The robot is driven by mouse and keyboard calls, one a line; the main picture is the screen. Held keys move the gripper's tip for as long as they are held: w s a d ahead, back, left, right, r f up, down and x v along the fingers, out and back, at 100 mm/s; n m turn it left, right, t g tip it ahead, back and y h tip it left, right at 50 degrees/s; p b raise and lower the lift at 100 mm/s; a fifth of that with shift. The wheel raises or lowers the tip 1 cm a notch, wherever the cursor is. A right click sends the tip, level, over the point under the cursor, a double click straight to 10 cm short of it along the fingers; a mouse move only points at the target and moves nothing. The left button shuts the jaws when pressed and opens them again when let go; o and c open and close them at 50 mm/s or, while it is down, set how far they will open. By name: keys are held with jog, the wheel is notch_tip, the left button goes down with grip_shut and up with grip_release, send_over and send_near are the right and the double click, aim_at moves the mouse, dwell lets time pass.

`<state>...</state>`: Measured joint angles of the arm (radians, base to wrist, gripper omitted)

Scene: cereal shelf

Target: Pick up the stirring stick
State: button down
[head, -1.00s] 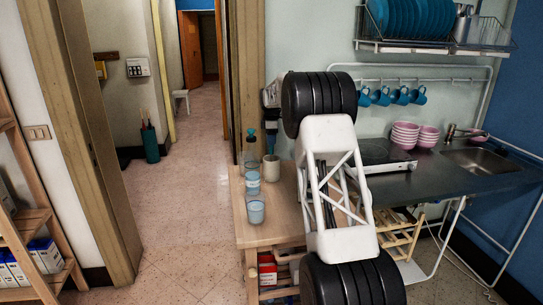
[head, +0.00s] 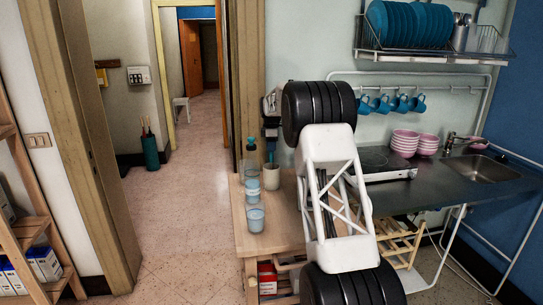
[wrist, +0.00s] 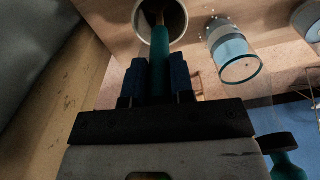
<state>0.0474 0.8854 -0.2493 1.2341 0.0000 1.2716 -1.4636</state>
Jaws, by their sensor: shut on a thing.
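The stirring stick (wrist: 159,52) is a teal rod with a paler, wood-coloured end. In the wrist view its paler end reaches into a whitish cup (wrist: 176,27). My gripper (wrist: 156,82) is shut on the teal part, with a dark blue finger on each side. In the head view my gripper (head: 271,133) is just above the cup (head: 271,176) on the wooden table (head: 283,225).
Two blue-filled glasses stand on the table left of the cup, one nearer (head: 256,219) and one farther (head: 252,188). A teal-capped bottle (head: 250,153) stands behind them. A dark counter (head: 440,187) with pink bowls (head: 405,142) is to the right.

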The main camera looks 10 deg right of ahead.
jog(key=shift+r, duration=0.15)
notch_tip(320, 180, up, 10)
jog(key=shift+f, duration=0.15)
dwell(0.4)
dwell(0.5)
